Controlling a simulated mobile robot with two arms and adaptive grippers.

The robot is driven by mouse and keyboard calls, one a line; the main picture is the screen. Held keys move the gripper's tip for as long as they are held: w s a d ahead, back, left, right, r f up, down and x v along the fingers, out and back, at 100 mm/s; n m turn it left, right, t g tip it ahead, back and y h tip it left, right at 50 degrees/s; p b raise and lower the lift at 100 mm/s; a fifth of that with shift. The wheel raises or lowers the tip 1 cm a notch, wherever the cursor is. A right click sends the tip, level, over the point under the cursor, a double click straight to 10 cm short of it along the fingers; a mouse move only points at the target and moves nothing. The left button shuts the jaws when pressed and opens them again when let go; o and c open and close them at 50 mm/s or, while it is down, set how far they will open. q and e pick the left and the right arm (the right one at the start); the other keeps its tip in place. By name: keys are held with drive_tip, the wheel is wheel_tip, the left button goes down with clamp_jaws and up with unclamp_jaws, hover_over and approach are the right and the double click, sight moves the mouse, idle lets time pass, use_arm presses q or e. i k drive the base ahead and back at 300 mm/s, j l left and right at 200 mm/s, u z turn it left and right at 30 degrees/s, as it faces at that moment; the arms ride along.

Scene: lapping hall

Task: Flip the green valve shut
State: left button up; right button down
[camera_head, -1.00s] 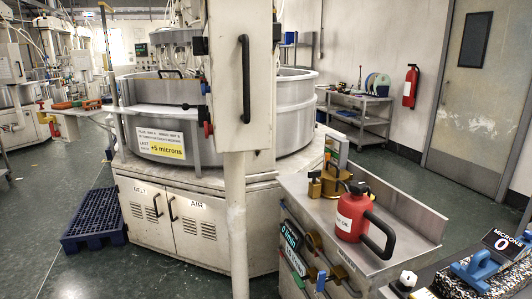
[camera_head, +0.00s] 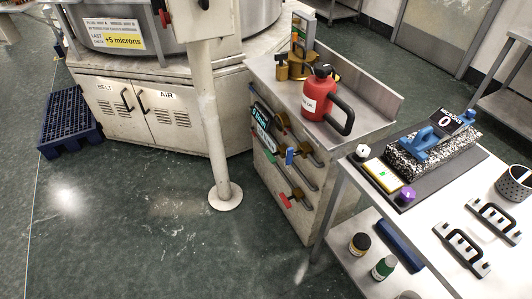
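Several valves with coloured handles sit on the left face of a steel-topped cabinet (camera_head: 377,92). A small green piece (camera_head: 270,156), apparently the green valve's handle, shows at the left below the signs. It is too small to tell exactly how it is turned. A blue handle (camera_head: 290,156) is to its right and stands roughly upright. A red handle (camera_head: 285,201) is lower down. Brass valve bodies and grey pipes run beside them. Neither of my grippers is in view.
A red can (camera_head: 318,98) stands on the cabinet. A white pole (camera_head: 213,130) with a round foot stands left of the valves. A white table (camera_head: 425,225) with tools is close on the right. The floor (camera_head: 150,235) in front is clear.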

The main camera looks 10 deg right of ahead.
sight(270, 156)
drive_tip(key=z, duration=0.15)
drive_tip(key=i+j+z, duration=0.3)
drive_tip(key=j+z, duration=0.3)
drive_tip(key=i+j+z, duration=0.15)
drive_tip(key=j+z, duration=0.15)
drive_tip(key=i+j, duration=0.1)
drive_tip(key=j, duration=0.45)
drive_tip(key=i+j+z, duration=0.1)
drive_tip(key=j, duration=0.4)
drive_tip(key=i+j, duration=0.15)
drive_tip(key=j, duration=0.95)
drive_tip(key=i+z, duration=0.05)
drive_tip(key=i, duration=0.05)
